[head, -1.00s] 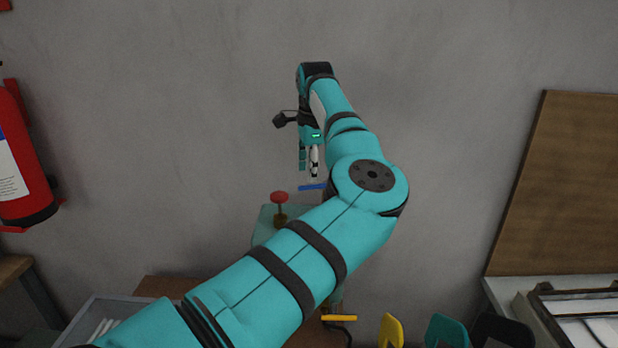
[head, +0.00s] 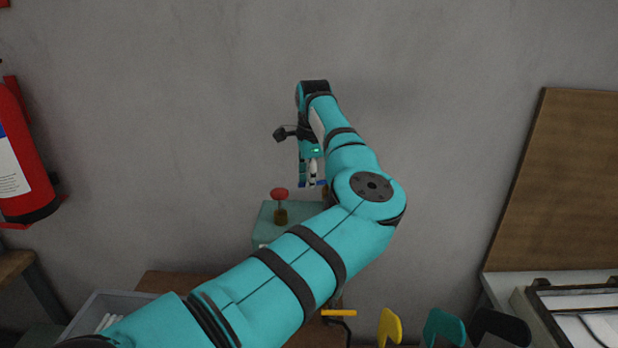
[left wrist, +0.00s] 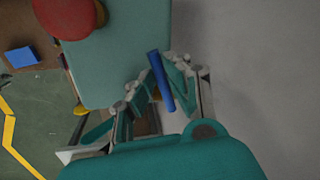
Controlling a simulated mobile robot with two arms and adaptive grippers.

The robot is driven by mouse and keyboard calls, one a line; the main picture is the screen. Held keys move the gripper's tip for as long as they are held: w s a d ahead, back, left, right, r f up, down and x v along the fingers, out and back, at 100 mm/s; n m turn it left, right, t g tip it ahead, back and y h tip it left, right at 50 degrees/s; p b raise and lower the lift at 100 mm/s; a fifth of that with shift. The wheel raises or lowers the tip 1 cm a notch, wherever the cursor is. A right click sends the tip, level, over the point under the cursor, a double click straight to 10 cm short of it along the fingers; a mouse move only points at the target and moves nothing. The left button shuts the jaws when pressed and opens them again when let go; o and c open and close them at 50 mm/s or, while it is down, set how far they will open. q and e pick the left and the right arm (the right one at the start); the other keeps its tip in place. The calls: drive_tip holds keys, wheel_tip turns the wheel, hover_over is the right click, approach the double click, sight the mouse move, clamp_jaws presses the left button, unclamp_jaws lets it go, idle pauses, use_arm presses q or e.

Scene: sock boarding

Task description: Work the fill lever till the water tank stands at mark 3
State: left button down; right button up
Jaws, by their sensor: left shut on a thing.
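My left gripper (head: 312,184) points down at the top of a teal machine (head: 266,222), near the wall. It is shut on the blue fill lever (head: 323,183), which the fingers partly hide. In the left wrist view the blue lever (left wrist: 158,75) runs between the two fingertips (left wrist: 155,88), beside the machine's teal top (left wrist: 115,50). The water tank and its marks cannot be made out; my left arm covers much of the machine. My right gripper does not show.
A red knob (head: 279,194) stands on the machine, left of the gripper. A grey bin (head: 98,305) with white items is at lower left. A yellow handle (head: 339,313) and several coloured shapes (head: 389,327) are low at right. A fire extinguisher (head: 22,160) hangs on the left wall.

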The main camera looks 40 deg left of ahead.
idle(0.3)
use_arm(q)
drive_tip(key=shift+w+a+f+m+b, duration=0.1)
drive_tip(key=shift+a+m+b, duration=0.15)
drive_tip(key=shift+b, duration=0.2)
drive_tip(key=shift+w+a+m+b, duration=0.15)
drive_tip(key=shift+m+b, duration=0.2)
drive_tip(key=shift+m, duration=0.3)
drive_tip(key=shift+w+a+m+t, duration=0.2)
drive_tip(key=shift+m+t, duration=0.1)
drive_tip(key=shift+m, duration=0.5)
drive_tip(key=shift+r, duration=0.2)
drive_tip(key=c, duration=1.4)
unclamp_jaws()
